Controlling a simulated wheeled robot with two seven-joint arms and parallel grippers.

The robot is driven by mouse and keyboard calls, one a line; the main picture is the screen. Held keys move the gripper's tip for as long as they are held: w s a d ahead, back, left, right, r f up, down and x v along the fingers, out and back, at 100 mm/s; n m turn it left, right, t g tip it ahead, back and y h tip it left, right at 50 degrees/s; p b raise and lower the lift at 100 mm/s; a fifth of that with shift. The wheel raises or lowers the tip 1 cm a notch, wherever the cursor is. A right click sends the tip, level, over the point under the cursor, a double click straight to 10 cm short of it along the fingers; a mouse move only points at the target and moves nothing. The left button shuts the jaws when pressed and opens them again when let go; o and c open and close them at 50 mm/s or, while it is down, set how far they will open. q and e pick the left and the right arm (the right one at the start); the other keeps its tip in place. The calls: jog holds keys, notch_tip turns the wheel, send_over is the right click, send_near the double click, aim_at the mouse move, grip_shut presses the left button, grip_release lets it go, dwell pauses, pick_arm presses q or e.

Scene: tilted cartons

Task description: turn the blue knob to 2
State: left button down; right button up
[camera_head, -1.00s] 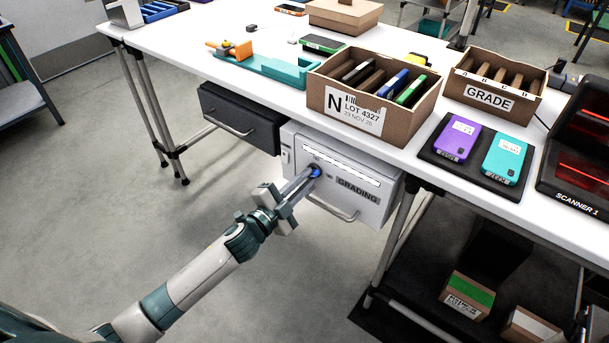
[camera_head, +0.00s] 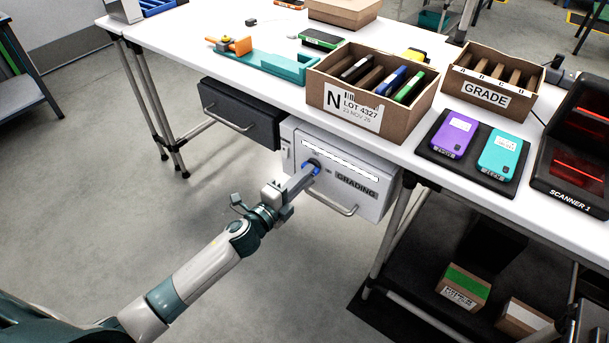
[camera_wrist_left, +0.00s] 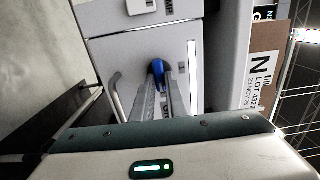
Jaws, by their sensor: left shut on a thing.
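The blue knob (camera_head: 314,167) is on the front of the white box labelled GRADING (camera_head: 345,155), which hangs under the table. My left gripper (camera_head: 308,172) is shut on the knob, its fingers pointing at the box front. In the left wrist view, the blue knob (camera_wrist_left: 157,70) shows between the far ends of the two fingers (camera_wrist_left: 160,88). The knob's pointer and the number 2 cannot be made out. My right gripper is not in view.
A drawer handle (camera_head: 334,205) sticks out below the knob. A dark drawer (camera_head: 240,115) hangs to the left. The white table (camera_head: 285,98) above carries a lot carton (camera_head: 372,95), a grade carton (camera_head: 493,85) and a scanner (camera_head: 575,150). The floor to the left is clear.

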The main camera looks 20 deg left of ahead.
pick_arm(q)
jog(key=c, duration=1.8)
grip_release()
jog(key=shift+o, duration=0.2)
jog(key=shift+s, duration=0.15)
